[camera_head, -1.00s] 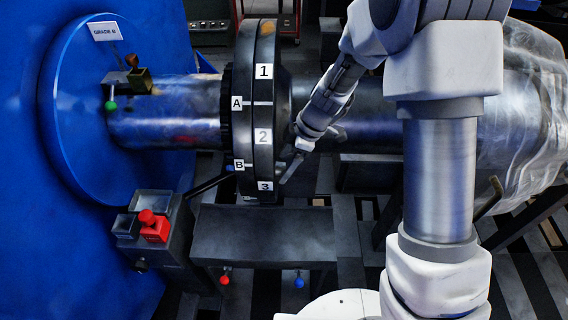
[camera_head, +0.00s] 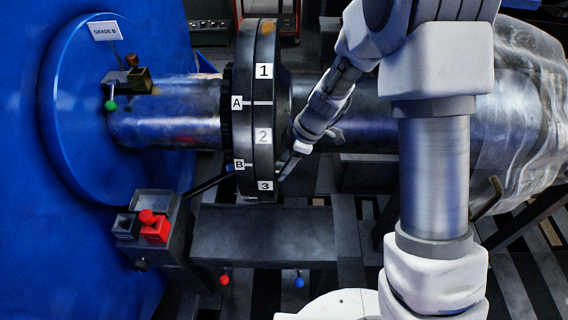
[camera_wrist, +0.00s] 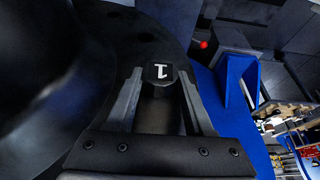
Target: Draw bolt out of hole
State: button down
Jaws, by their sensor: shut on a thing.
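The dark flange (camera_head: 262,118) stands upright on the shaft, with labels 1, 2, 3 and A, B on its rim. My gripper (camera_head: 290,168) is at its right face, low down near labels 2 and 3. In the wrist view my gripper (camera_wrist: 160,80) has its two fingers on either side of a dark, round bolt (camera_wrist: 160,108), shut on it. A white label "1" (camera_wrist: 161,72) shows between the fingertips; I cannot tell whether it is on the bolt or the flange. The hole is hidden, and the bolt cannot be made out in the head view.
A dark bench (camera_head: 265,232) lies below the flange. A box with a red button (camera_head: 153,231) stands at lower left. The blue disc (camera_head: 75,120) with a "GRADE B" tag is at left. Clear wrapping (camera_head: 525,100) covers the shaft's right end.

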jog(key=shift+w, duration=0.1)
jog(key=d+b, duration=0.6)
jog(key=d, duration=0.8)
jog(key=shift+w, duration=0.35)
dwell(2.4)
dwell(0.4)
